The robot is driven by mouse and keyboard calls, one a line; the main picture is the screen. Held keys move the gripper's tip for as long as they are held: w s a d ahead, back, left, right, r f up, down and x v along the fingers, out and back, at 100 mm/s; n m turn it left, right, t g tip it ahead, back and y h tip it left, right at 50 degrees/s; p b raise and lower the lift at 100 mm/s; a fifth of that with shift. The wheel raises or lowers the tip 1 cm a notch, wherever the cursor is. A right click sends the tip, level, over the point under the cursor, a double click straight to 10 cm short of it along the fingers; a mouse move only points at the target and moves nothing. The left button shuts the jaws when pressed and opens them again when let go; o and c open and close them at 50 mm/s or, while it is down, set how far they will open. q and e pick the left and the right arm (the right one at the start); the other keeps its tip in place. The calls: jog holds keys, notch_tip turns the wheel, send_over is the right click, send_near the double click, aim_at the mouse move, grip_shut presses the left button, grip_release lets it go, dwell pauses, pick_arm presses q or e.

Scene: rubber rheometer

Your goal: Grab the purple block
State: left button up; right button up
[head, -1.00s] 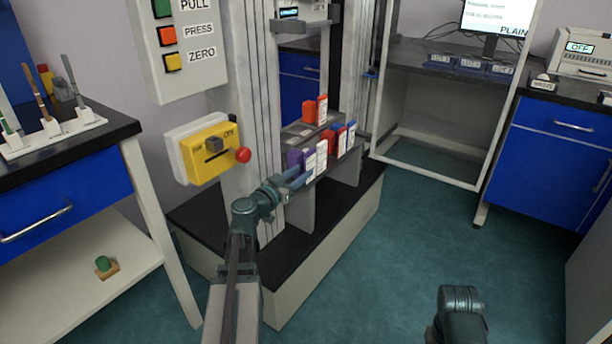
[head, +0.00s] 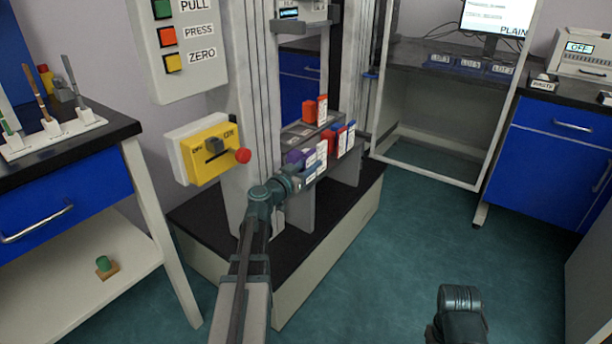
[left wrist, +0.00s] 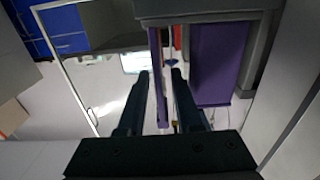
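The purple block (head: 294,157) stands at the left front end of a row of coloured blocks on the grey rack of the machine. My left gripper (head: 305,178) is right at the front of this row, low beside the purple block, and hides part of it. In the left wrist view a broad purple face (left wrist: 216,62) is right of the fingers, and a thin purple strip (left wrist: 157,85) shows between them. The left gripper (left wrist: 160,75) has its fingers apart; contact cannot be told. My right gripper (head: 460,295) is low at the right, with its fingers not clear.
Red and blue blocks (head: 340,142) with white labels stand close to the right of the purple one. A yellow switch box (head: 203,152) with a red knob is left of my left arm. The machine's dark base (head: 300,240) lies below. The floor at right is clear.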

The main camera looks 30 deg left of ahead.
pick_arm(q)
grip_shut()
dwell(1.2)
